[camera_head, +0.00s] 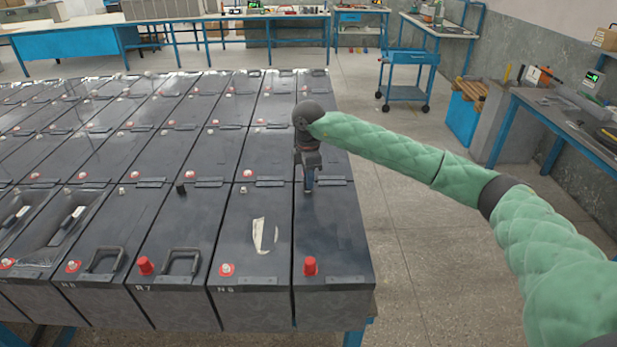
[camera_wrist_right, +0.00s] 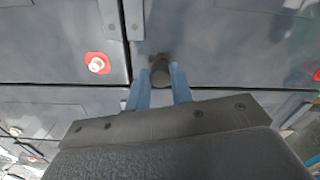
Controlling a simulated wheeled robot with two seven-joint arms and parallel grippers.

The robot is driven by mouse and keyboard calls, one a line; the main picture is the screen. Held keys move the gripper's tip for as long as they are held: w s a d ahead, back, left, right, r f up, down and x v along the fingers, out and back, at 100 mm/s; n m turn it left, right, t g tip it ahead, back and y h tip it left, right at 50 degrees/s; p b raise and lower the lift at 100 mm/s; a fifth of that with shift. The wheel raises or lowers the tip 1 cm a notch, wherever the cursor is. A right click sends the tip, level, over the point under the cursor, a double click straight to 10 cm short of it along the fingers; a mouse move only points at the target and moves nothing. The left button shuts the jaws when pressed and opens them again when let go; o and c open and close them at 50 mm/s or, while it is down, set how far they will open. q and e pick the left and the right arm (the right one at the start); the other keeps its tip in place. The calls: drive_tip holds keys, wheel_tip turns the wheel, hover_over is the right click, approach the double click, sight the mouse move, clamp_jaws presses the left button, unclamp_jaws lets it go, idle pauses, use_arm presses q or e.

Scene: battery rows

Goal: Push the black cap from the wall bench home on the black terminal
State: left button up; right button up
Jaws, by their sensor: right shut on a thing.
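My right gripper (camera_head: 309,186) reaches down over the far end of the front right battery (camera_head: 335,230). In the right wrist view, its two blue fingers (camera_wrist_right: 160,84) are shut on a small black cap (camera_wrist_right: 160,72). The cap is at the battery's far edge, close to its top. The black terminal is hidden under the cap and fingers, and I cannot tell how far down the cap sits. A red cap (camera_head: 310,266) stands on this battery's near end. My left gripper is not in view.
Rows of dark batteries fill the table to the left. Another black cap (camera_head: 181,189) stands on battery R7 (camera_head: 178,230). The wall bench (camera_head: 570,118) is at the right with tools on it. A blue cart (camera_head: 407,92) stands behind; the floor between is clear.

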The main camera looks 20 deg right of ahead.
drive_tip(key=shift+f, duration=0.45)
idle(0.4)
drive_tip(key=o, duration=1.5)
drive_tip(key=shift+r, duration=0.15)
drive_tip(key=shift+r+p, duration=0.9)
drive_tip(key=shift+r, duration=2.5)
